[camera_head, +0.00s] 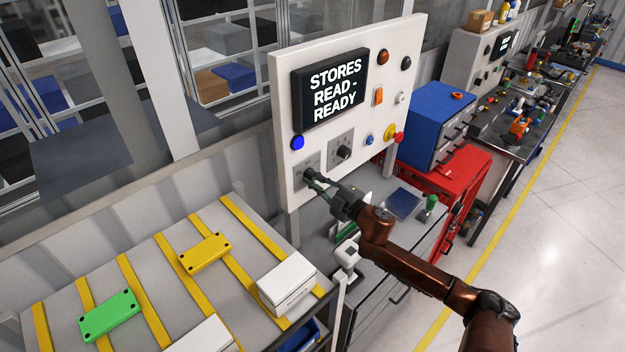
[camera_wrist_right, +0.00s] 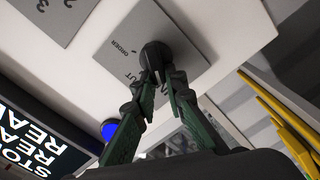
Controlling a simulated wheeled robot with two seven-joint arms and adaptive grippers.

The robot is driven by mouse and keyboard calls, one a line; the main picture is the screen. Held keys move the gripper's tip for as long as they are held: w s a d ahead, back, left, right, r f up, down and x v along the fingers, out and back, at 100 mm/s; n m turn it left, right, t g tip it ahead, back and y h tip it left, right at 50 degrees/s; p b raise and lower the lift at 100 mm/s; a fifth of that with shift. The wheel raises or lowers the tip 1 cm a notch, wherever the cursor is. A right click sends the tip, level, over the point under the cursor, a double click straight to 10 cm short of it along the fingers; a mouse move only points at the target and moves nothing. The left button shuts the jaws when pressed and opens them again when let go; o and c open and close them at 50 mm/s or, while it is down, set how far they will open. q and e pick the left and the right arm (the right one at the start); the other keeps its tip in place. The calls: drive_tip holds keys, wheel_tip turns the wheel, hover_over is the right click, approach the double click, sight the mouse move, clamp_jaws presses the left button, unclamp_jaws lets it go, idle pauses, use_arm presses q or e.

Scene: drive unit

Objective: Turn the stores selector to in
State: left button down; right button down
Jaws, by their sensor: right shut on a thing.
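The stores panel (camera_head: 412,40) is a white upright board with a black screen (camera_head: 329,89) reading "STORES READ - READY". A grey selector plate (camera_head: 299,166) sits at its lower left. In the right wrist view, the plate (camera_wrist_right: 118,30) bears the word "ORDER" and a partly hidden word ending in "UT". My right gripper (camera_head: 311,180) is shut on the plate's dark round selector knob (camera_wrist_right: 156,53), with one finger on each side. My left gripper is not in view.
A second selector (camera_head: 343,152) with numbers sits just right of the held one. A lit blue button (camera_head: 297,142) is above. A red emergency knob (camera_head: 398,138) is at the panel's right edge. A rack with yellow strips (camera_head: 142,297) holds a green block (camera_head: 109,315) and a yellow block (camera_head: 204,253).

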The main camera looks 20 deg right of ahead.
drive_tip(key=c, duration=2)
unclamp_jaws()
drive_tip(key=shift+o, duration=0.2)
drive_tip(key=shift+s, duration=0.15)
drive_tip(key=v, duration=1.2)
